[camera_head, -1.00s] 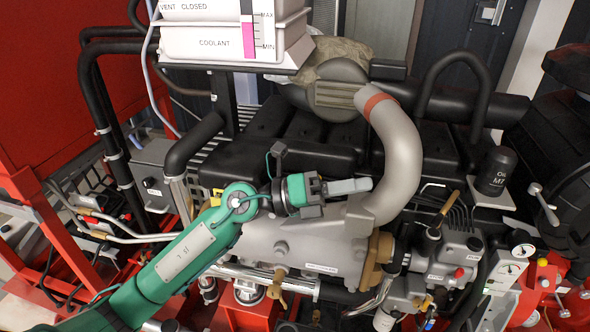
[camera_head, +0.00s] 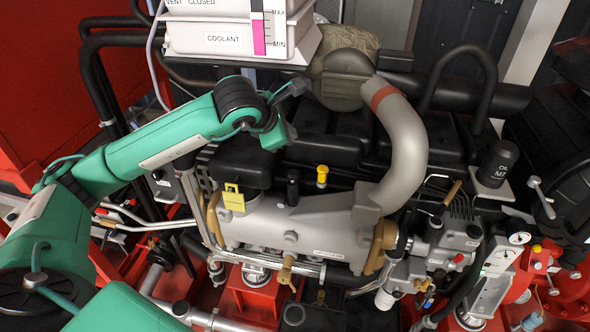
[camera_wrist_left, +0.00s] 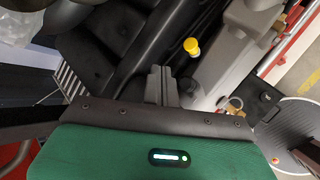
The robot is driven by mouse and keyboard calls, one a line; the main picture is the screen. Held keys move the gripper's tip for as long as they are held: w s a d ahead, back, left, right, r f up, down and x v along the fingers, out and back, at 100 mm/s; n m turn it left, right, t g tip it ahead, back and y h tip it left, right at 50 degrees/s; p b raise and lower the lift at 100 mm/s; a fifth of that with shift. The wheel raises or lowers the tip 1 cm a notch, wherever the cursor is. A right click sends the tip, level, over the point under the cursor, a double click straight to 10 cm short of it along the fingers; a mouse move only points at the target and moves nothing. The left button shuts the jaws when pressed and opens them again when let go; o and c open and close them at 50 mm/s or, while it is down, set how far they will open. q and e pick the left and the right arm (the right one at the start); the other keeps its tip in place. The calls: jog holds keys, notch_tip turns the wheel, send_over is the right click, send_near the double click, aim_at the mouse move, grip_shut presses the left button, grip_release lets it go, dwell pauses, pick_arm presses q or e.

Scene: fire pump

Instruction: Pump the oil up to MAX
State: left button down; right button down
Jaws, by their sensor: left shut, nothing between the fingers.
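A black canister marked "Oil" (camera_head: 495,165) stands upright at the engine's right. Below it is a grey unit (camera_head: 455,245) with a lever with a brown handle (camera_head: 452,193). A yellow cap (camera_head: 322,175) stands on the engine; it also shows in the left wrist view (camera_wrist_left: 191,46), to the right of my fingers. My left gripper (camera_head: 278,132) is over the engine's left part, its fingers hidden from the head camera. In the left wrist view its fingers (camera_wrist_left: 161,78) are shut and empty, apart from the yellow cap. My right gripper is out of view.
A white coolant tank (camera_head: 215,38) with a pink MAX/MIN gauge (camera_head: 259,37) stands at the top. A grey curved pipe (camera_head: 408,140) arches over the engine.

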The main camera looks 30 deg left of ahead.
pick_arm(q)
jog(key=shift+f, duration=0.1)
jog(key=b, duration=0.4)
send_over(290, 174)
notch_tip(290, 174, down, 8)
jog(key=shift+s+r, duration=0.1)
jog(key=shift+r, duration=0.15)
jog(key=shift+f+b, duration=0.6)
jog(key=shift+b, duration=0.15)
dwell(0.3)
dwell(1.0)
jog(key=shift+f+b, duration=0.4)
jog(key=shift+b, duration=0.45)
